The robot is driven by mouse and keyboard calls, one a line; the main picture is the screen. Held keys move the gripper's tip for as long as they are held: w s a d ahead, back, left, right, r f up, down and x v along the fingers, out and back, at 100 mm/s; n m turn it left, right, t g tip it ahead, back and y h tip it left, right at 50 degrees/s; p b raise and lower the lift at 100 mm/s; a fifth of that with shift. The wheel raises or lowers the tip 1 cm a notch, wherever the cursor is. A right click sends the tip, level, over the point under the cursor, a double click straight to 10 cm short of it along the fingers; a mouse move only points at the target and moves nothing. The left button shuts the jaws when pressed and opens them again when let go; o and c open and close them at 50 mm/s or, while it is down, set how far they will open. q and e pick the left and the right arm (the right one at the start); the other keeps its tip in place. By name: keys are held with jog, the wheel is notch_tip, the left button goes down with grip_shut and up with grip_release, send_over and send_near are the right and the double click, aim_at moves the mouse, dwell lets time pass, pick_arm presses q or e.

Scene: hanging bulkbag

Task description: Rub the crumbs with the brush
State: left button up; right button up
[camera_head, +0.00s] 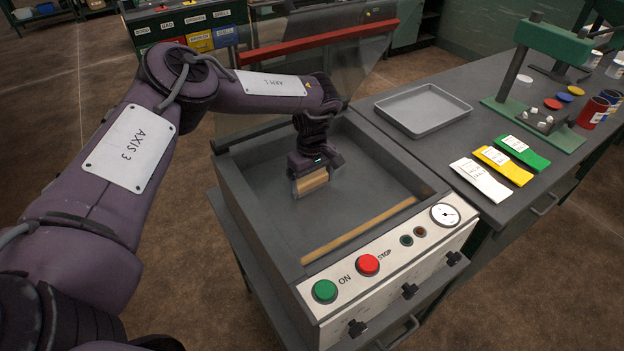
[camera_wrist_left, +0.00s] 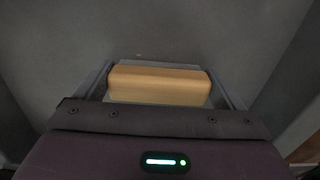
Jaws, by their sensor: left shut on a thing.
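My left gripper (camera_head: 312,182) is shut on a wooden block, which looks like the brush (camera_head: 316,181). It holds it low inside the grey chamber (camera_head: 375,160) of the machine, near the middle. In the left wrist view the brush (camera_wrist_left: 158,84) lies crosswise between the two fingers; its underside is hidden, so I cannot tell whether it touches the floor. No clear crumbs show in the head view. One tiny speck (camera_wrist_left: 138,56) shows on the grey surface beyond the brush in the wrist view. My right gripper is not in view.
The chamber's walls surround the gripper, with a tan strip (camera_head: 358,231) along its front. A clear lid with a red bar (camera_head: 318,43) stands raised behind. The front panel has a green button (camera_head: 325,291) and a red button (camera_head: 368,264). A grey tray (camera_head: 423,109) sits on the right bench.

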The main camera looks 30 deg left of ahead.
pick_arm(q)
jog(key=shift+f, duration=0.25)
